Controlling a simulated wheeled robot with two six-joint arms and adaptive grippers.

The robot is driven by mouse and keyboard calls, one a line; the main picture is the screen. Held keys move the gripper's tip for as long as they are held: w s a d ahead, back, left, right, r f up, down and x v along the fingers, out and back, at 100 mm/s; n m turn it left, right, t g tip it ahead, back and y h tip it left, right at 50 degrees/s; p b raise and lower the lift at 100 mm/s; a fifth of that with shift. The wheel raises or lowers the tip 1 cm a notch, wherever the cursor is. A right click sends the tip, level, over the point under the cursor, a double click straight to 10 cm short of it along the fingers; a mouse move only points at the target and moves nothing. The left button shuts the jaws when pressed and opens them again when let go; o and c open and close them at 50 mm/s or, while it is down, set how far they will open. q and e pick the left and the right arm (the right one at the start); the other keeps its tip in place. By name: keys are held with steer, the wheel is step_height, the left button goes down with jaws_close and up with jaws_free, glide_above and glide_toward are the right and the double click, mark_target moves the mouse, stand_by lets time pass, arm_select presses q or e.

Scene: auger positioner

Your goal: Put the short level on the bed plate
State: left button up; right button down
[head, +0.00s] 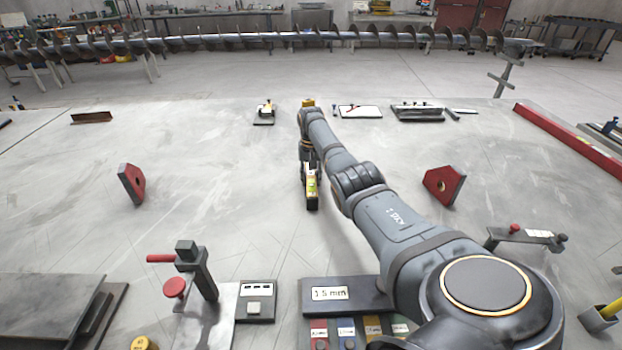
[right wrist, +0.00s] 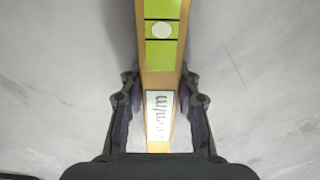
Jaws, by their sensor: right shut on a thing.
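The short level (head: 312,190) is a narrow yellow bar with green windows and a dark end. My right gripper (head: 309,170) is shut on it, near the middle of the head view. In the right wrist view the level (right wrist: 161,70) runs lengthwise away from the palm, between the two dark fingers, with a white label near the palm. The large grey surface (head: 230,160) beneath looks like the bed plate. I cannot tell whether the level touches it. My left gripper is not in view.
Red angled blocks (head: 132,184) (head: 444,186) stand left and right. A clamp with red handles (head: 195,272) is at front left, and a dark 1.5 mm tray (head: 345,294) at front. A red bar (head: 570,142) lies right. The surface around the level is clear.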

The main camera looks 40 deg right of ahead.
steer(key=c, duration=1)
jaws_free()
steer(key=shift+f, duration=0.1)
